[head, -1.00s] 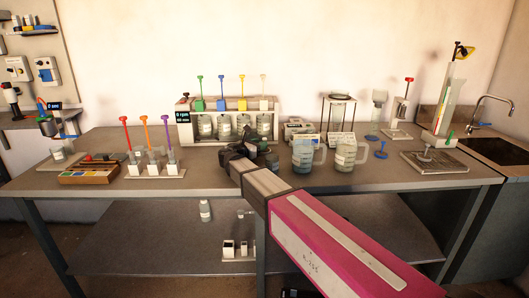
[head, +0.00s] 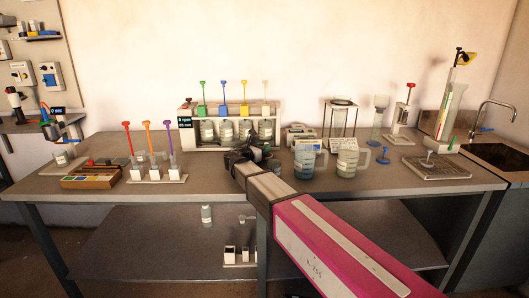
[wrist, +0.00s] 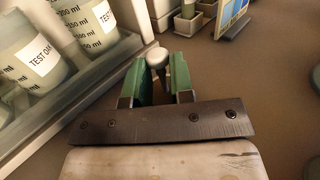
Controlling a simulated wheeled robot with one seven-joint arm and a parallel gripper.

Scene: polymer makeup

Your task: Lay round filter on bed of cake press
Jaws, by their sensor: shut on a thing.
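My gripper (wrist: 158,82) has green finger pads. In the wrist view they are closed around a small grey stem with a pale round knob (wrist: 156,57); what it belongs to is not clear. In the head view my gripper (head: 240,158) is dark, above the middle of the bench, in front of the jar stirrer. A stand with a red knob (head: 404,108) at the back right may be the cake press, but I cannot tell for sure. I cannot make out a round filter in either view.
The jar stirrer (head: 186,112) with several labelled beakers stands close behind my gripper. Two jugs, one bluish (head: 307,160) and one pale (head: 347,158), stand just right of it. A flat metal tray (head: 455,172) lies at the right.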

